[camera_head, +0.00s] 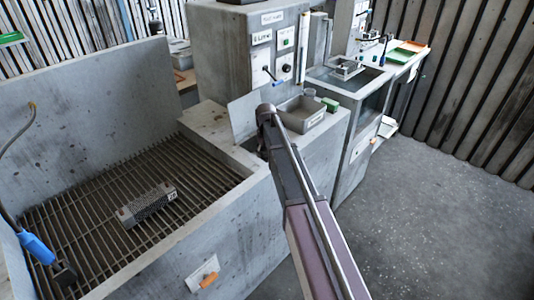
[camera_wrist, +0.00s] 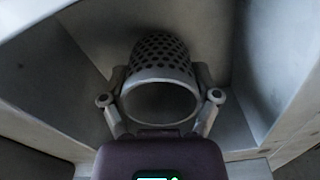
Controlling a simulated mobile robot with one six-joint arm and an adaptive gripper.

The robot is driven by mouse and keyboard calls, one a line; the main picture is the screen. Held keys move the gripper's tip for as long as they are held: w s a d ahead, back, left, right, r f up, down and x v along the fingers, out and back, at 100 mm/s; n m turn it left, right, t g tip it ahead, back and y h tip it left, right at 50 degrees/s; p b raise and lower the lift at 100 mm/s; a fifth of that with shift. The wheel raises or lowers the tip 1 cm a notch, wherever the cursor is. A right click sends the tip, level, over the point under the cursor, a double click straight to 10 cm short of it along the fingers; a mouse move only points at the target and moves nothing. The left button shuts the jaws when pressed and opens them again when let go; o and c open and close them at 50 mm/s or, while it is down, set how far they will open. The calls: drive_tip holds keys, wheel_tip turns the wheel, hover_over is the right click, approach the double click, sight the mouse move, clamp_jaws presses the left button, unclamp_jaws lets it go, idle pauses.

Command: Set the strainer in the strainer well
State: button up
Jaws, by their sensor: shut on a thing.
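The strainer (camera_wrist: 160,60) is a grey cup with round holes and a wide plain rim, seen in the wrist view. My gripper (camera_wrist: 160,78) is shut on it, with one finger on each side. The strainer's open rim faces the wrist camera and its perforated end points away. It is inside a grey, walled recess (camera_wrist: 90,45) with sloping sides. I cannot tell whether this is the strainer well, or whether the strainer touches its bottom. In the head view my gripper and the strainer are hidden behind my arm and the concrete edge.
A slatted grate (camera_head: 85,215) fills the concrete basin at left, with a perforated block (camera_head: 148,205) lying on it. A grey bin (camera_head: 301,113) stands right of my arm, beside a small green block (camera_head: 330,104). A control cabinet (camera_head: 235,50) rises behind. The floor at right is clear.

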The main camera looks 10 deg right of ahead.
drive_tip(key=shift+f, duration=0.15)
idle(0.4)
drive_tip(key=o, duration=1)
drive_tip(key=shift+o, duration=0.2)
